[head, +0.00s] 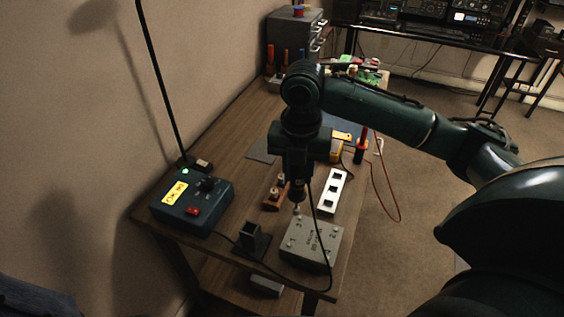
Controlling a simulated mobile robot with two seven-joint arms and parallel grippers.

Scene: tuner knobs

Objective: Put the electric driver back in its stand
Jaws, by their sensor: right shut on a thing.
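My right gripper (298,176) is shut on the electric driver (297,193) and holds it upright, tip down. The driver's tip is over the far edge of a grey block with screws (312,242); I cannot tell whether it touches. The dark driver stand (252,241) is on the table, left of the grey block and lower left of the gripper. I see nothing in the stand. A black cable runs from the driver over the block toward the teal control box (193,206). My left gripper is not in view.
A wooden holder (276,194) and a white strip with dark square openings (332,191) stand close by the driver. A tall dark pole rises behind the control box. The wall borders the wooden table (222,160) on the left; its right edge is open.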

